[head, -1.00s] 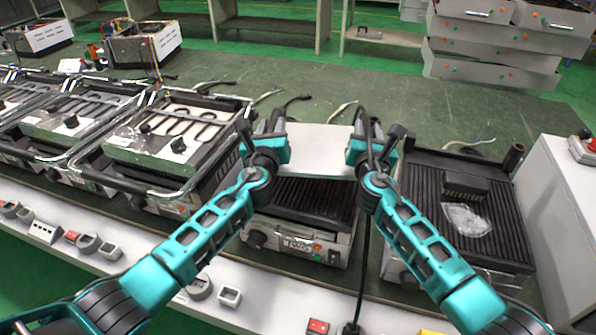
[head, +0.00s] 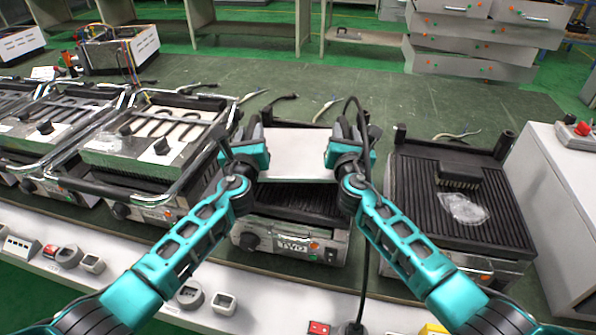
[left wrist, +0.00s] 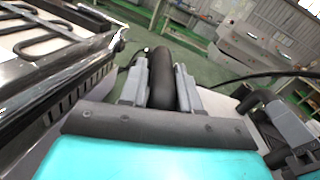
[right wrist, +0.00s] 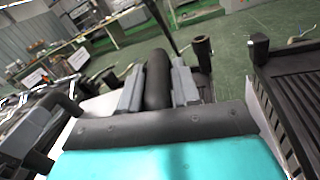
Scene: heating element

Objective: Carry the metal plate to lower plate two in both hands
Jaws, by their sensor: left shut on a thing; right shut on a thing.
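The metal plate (head: 297,158) is a light flat sheet held between my two grippers, above the ribbed lower plate two (head: 285,198), whose front carries the label TWO. My left gripper (head: 252,135) is shut on the plate's left side. In the left wrist view its fingers (left wrist: 160,85) close around a black rounded handle. My right gripper (head: 340,140) is shut on the plate's right side. In the right wrist view its fingers (right wrist: 158,85) also close around a black handle. The plate covers the back part of lower plate two. I cannot tell whether they touch.
To the right stands another ribbed grill (head: 425,200) with a brush (head: 459,174) and a clear crumpled bag (head: 463,208) on it. To the left are grills with exposed heating elements (head: 160,127). Loose cables lie behind. A white cabinet (head: 560,175) stands at far right.

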